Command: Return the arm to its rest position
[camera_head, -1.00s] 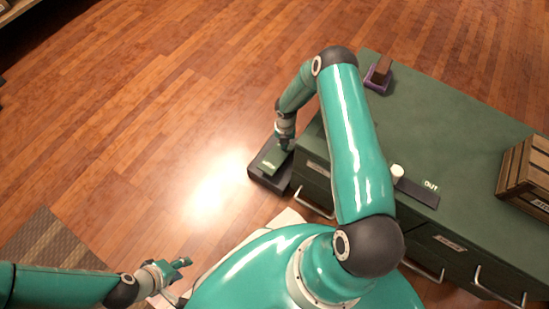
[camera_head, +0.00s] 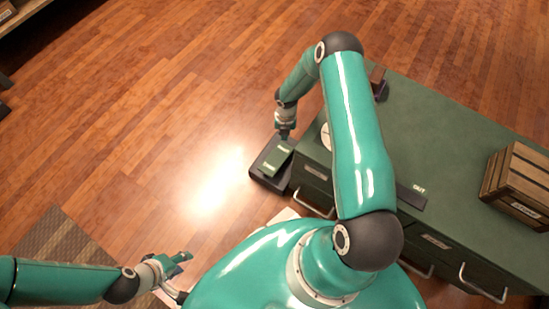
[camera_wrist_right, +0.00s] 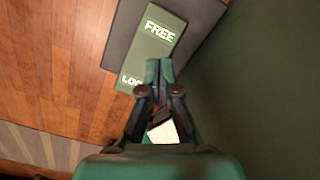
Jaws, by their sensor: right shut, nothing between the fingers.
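My right arm reaches over the corner of a green counter in the head view. Its gripper (camera_head: 284,134) is just above the far end of a green plate (camera_head: 277,160) on a dark base (camera_head: 262,178) beside the counter. In the right wrist view the gripper's fingers (camera_wrist_right: 160,70) are together and empty, over the plate (camera_wrist_right: 152,45), which reads FREE at one end and a partly hidden word at the other. I cannot tell whether they touch it. My left gripper (camera_head: 180,262) is low at the left, over the floor, its finger opening unclear.
The green counter (camera_head: 440,140) fills the right side, with drawer handles (camera_head: 484,284) on its front. A wooden crate (camera_head: 517,180) and a dark OUT strip (camera_head: 411,196) are on it. A white round thing (camera_head: 326,136) shows beside my right arm.

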